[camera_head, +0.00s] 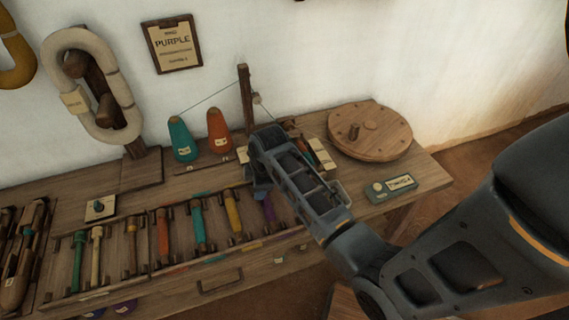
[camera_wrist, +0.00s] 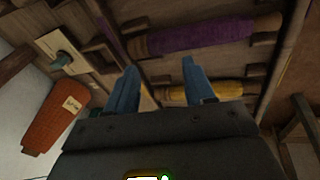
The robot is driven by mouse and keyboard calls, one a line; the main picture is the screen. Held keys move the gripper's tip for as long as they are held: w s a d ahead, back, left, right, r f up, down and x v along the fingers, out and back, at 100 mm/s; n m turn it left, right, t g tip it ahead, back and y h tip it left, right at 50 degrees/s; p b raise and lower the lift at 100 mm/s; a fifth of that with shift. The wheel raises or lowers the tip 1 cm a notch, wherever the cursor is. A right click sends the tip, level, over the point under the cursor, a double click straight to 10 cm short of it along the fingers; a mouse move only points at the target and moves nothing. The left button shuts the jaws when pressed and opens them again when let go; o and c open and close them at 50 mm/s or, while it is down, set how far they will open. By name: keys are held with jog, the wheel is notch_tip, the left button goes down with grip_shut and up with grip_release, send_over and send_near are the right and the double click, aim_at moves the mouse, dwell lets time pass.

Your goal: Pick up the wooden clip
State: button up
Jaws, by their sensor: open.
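I cannot clearly make out a wooden clip in either view; my arm covers part of the bench. My gripper (camera_head: 262,190) is over the right end of the row of bobbins in the head view. In the wrist view my gripper (camera_wrist: 160,72) is open, with its two blue-grey fingers apart and nothing seen between them. A purple bobbin (camera_wrist: 215,36) and a yellow bobbin (camera_wrist: 208,90) lie beyond and beside the fingertips. A pale card with a small dark piece (camera_wrist: 62,55) lies to the left; I cannot tell what that piece is.
A wooden bench holds a rack of several coloured bobbins (camera_head: 163,236). A teal cone (camera_head: 182,140) and an orange cone (camera_head: 219,133) stand behind, near a wooden post (camera_head: 246,95). A round wooden disc (camera_head: 370,131) and a labelled box (camera_head: 394,187) are at right.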

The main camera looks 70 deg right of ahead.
jog(key=d+r+g, duration=0.1)
jog(key=d+r, duration=0.1)
jog(key=d, duration=0.2)
jog(key=s+d+r+n+g+y, duration=0.1)
jog(key=d+r, duration=0.1)
jog(key=d, duration=0.3)
jog(key=s+d+r+g, duration=0.1)
jog(key=d+r, duration=0.1)
jog(key=d, duration=0.2)
jog(key=shift+s+d+r+n+b, duration=0.1)
jog(key=shift+d+n+b, duration=0.25)
jog(key=shift+n+b, duration=0.05)
jog(key=shift+s+d+f, duration=0.1)
jog(key=shift+s+f, duration=0.1)
jog(key=shift+f, duration=1.65)
jog(key=shift+s+f, duration=0.15)
jog(key=shift+f, duration=1.7)
grip_shut()
